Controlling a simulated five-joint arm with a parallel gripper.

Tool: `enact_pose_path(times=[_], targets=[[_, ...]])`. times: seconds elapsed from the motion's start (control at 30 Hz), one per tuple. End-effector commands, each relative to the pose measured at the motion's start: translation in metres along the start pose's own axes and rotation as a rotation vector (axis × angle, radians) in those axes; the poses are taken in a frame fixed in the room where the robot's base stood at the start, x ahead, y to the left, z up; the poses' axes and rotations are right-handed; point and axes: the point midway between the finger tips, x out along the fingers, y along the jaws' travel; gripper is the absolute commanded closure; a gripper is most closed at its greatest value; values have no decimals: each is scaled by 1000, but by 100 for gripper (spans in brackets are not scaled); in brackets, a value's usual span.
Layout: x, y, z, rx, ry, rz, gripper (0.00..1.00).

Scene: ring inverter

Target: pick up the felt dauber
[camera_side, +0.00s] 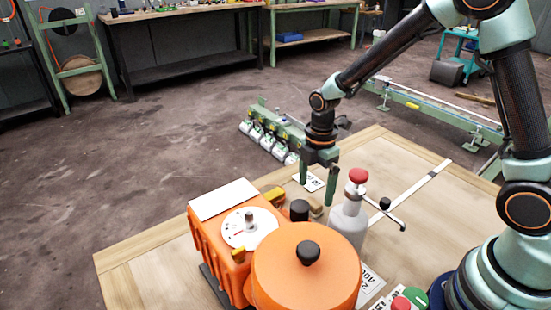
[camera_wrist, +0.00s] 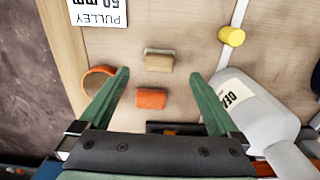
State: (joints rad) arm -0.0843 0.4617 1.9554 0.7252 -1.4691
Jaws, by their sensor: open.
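A small tan block (camera_wrist: 158,62) with a dark line near its far edge lies on the wooden bench in the wrist view; it looks most like the felt dauber, but I cannot be sure. A small orange block (camera_wrist: 150,98) lies just nearer than it. My gripper (camera_wrist: 159,73) is open and empty, its green fingers apart on either side of the two blocks, with no visible contact. In the side view my gripper (camera_side: 316,193) points down above the bench, behind the orange machine and left of the grey bottle. The blocks are hard to make out there.
The grey bottle (camera_side: 348,217) with a red cap stands close by; it also shows at right in the wrist view (camera_wrist: 254,112). The orange machine (camera_side: 305,270) fills the bench front. A yellow cylinder (camera_wrist: 231,36) and a pulley label (camera_wrist: 98,10) lie farther off.

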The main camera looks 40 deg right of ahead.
Motion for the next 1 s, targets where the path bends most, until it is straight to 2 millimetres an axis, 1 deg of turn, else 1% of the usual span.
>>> enact_pose_path(times=[0.17, 0.4, 0.5, 0.6, 0.8, 0.83, 0.87, 0.9, 0.97, 1.0], targets=[[11, 0, 0, 1, 0, -2, 3], [45, 0, 0, 1, 0, -3, 3], [54, 1, 0, 1, 0, -2, 3], [58, 1, 0, 1, 0, -1, 3], [58, 1, 0, 1, 0, 1, 3], [58, 1, 0, 1, 0, 1, 10], [57, 1, 0, 1, 0, 1, 22], [57, 1, 0, 1, 0, 1, 37], [57, 1, 0, 1, 0, 1, 60], [57, 1, 0, 1, 0, 1, 75]])
